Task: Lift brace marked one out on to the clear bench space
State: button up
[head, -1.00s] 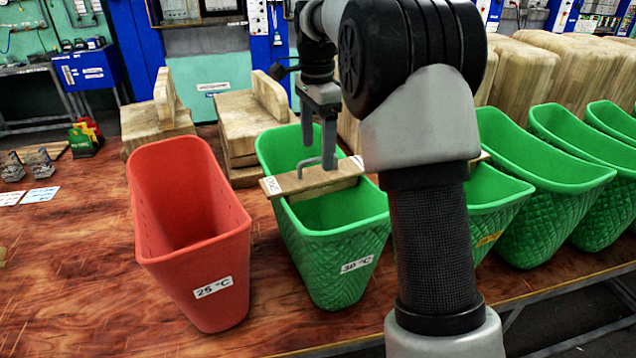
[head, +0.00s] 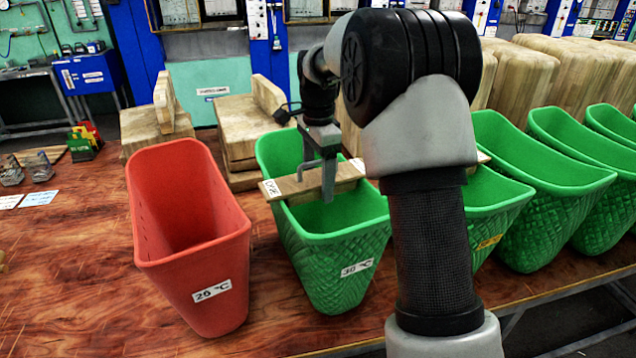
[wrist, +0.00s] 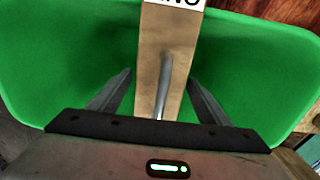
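The brace (head: 289,187) is a short wooden bar lying across the rim of a green bin (head: 335,255) labelled 30 °C. A white label, partly legible as ONE, is at its left end. In the wrist view the brace (wrist: 152,45) runs up the middle, with a grey metal handle (wrist: 164,80) on top and its label cut off at the top edge. My gripper (head: 316,180) is open and low over the brace. In the wrist view its fingers (wrist: 160,92) stand apart on either side of the handle and bar, with gaps visible.
Wooden blocks (head: 240,130) stand behind. The wooden bench (head: 65,270) is largely clear at left.

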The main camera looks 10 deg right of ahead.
jog(key=c, duration=1.4)
jog(key=shift+r, duration=0.15)
notch_tip(320, 180, up, 11)
jog(key=p, duration=0.3)
jog(key=shift+p, duration=0.5)
